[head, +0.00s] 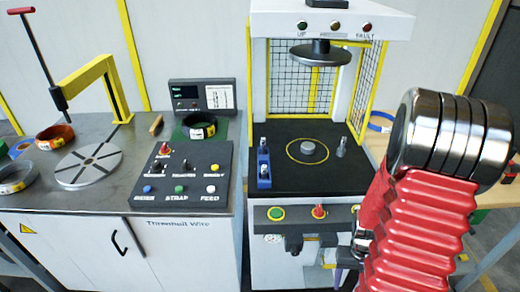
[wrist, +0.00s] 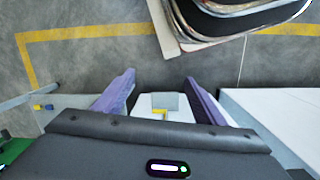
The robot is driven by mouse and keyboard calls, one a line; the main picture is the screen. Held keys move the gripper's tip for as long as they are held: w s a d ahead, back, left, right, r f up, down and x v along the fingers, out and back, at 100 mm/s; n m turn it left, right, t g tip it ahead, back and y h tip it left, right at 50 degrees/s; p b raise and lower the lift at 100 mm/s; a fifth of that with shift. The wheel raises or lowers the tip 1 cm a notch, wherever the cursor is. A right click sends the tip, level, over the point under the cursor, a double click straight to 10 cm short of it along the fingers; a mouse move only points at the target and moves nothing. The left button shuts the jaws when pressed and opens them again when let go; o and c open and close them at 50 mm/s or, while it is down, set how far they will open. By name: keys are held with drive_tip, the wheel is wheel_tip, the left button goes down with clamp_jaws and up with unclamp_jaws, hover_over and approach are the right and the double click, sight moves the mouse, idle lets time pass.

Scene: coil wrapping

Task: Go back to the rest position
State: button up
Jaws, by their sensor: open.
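My gripper (wrist: 160,95) shows in the wrist view with its two purple fingers spread wide apart. Nothing is held between them; a small pale and yellow patch lies in the gap further off. In the head view my red-sleeved arm with its silver joint fills the right side, in front of the press, and hides most of my gripper.
A press (head: 265,182) with a caged back stands in the middle. Left of it is a wrapping bench (head: 105,215) with a turntable (head: 88,163), coils and a button panel (head: 183,175). The wrist view shows grey floor (wrist: 90,65) with yellow lines and a dark-rimmed object (wrist: 225,20).

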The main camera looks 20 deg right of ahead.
drive_tip(key=a+r+n+t, duration=0.1)
drive_tip(key=a+r+t, duration=0.1)
drive_tip(key=a+r, duration=0.6)
drive_tip(key=w+a+r+n+t, duration=0.1)
drive_tip(key=a+r+n+t, duration=0.1)
drive_tip(key=a+r, duration=0.6)
drive_tip(key=w+a+r+n+t, duration=0.1)
drive_tip(key=a+r, duration=0.7)
drive_tip(key=r, duration=0.9)
drive_tip(key=shift+w+a+r+n+t, duration=0.25)
drive_tip(key=shift+r+n+t, duration=0.25)
drive_tip(key=shift+t, duration=0.5)
